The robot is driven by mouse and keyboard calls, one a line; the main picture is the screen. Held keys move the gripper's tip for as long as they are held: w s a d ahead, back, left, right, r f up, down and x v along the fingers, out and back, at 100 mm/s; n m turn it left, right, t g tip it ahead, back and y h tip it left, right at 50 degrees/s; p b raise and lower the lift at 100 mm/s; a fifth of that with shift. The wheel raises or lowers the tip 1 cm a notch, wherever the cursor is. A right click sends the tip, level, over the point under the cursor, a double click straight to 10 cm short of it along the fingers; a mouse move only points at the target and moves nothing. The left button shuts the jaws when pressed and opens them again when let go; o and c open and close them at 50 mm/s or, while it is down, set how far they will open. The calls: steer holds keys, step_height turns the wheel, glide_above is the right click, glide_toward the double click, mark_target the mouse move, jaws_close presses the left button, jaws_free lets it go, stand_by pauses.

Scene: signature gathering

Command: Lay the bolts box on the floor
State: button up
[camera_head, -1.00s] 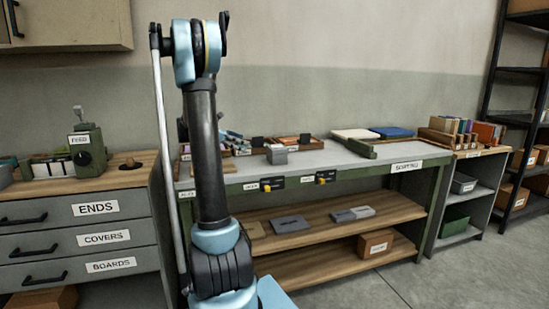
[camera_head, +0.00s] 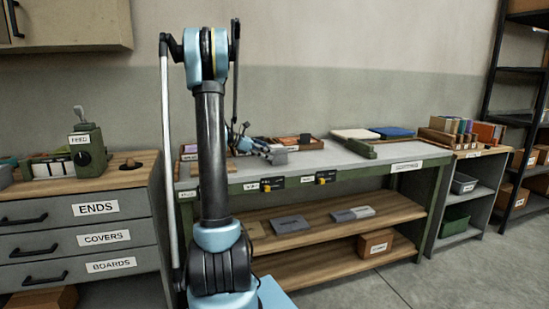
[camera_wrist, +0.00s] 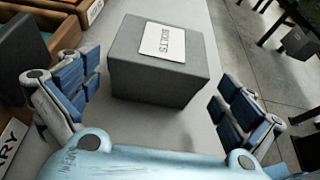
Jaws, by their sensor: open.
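The bolts box (camera_wrist: 158,62) is a grey lidded box with a white BOLTS label. It sits on the grey tabletop of the sorting bench (camera_head: 330,157), and it also shows small in the head view (camera_head: 279,158). My gripper (camera_wrist: 158,95) is open, with blue-padded fingers apart to the left and right of the box in the wrist view. The box lies between and a little beyond the fingers, and I see no contact. In the head view my gripper (camera_head: 258,149) is low over the bench, just left of the box. The grey floor (camera_head: 385,287) is clear at the lower right.
Trays with small goods (camera_head: 292,140) stand behind the box. White and blue stacks (camera_head: 372,133) lie farther right on the bench. Wooden lower shelves hold grey pieces (camera_head: 290,224) and a cardboard box (camera_head: 375,243). A drawer cabinet (camera_head: 100,225) stands left.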

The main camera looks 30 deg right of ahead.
mark_target(276, 146)
steer(key=x, duration=0.5)
steer(key=shift+w+r, duration=0.1)
steer(key=shift+w, duration=0.15)
steer(key=shift+c, duration=0.6)
steer(key=c, duration=1.1)
step_height(276, 146, up, 10)
steer(key=shift+r, duration=0.1)
